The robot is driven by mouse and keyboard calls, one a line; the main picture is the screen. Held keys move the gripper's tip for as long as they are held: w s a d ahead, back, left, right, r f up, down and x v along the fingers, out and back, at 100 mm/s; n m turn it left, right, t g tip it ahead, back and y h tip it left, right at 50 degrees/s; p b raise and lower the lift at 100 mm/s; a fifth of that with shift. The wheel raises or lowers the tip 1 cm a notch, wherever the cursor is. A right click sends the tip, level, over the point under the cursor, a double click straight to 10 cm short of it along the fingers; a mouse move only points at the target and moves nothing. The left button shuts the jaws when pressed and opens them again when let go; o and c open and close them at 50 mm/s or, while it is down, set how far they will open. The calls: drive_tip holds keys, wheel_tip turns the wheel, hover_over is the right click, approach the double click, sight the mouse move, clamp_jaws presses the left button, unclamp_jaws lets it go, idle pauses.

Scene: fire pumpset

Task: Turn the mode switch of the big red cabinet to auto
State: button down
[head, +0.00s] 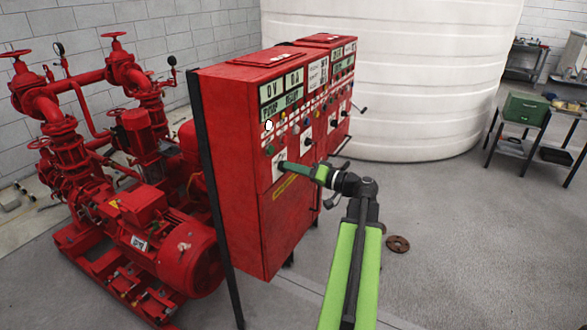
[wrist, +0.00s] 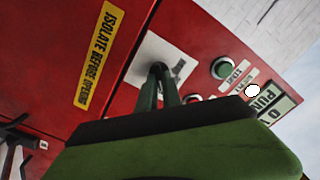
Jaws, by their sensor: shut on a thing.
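The big red cabinet (head: 235,165) stands in the middle of the head view, its panel face turned to the right. My gripper (head: 284,166) reaches from the right to a white plate (head: 279,177) low on that face. In the wrist view my gripper (wrist: 162,82) has its fingers shut on the dark mode switch (wrist: 158,67) in front of the white plate (wrist: 150,52). The fingers hide most of the switch, so I cannot read its position. The plate's lettering is too small to read.
A green START button (wrist: 222,67) sits beside the plate. A yellow "ISOLATE BEFORE OPENING" label (wrist: 102,58) is on the other side. A red pumpset (head: 150,235) stands left of the cabinet, a white tank (head: 420,80) behind. The floor at right is mostly clear.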

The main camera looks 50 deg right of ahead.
idle(0.3)
drive_tip(key=c, duration=1.5)
unclamp_jaws()
drive_tip(key=v, duration=1.7)
drive_tip(key=shift+s, duration=0.2)
drive_tip(key=shift+f, duration=0.1)
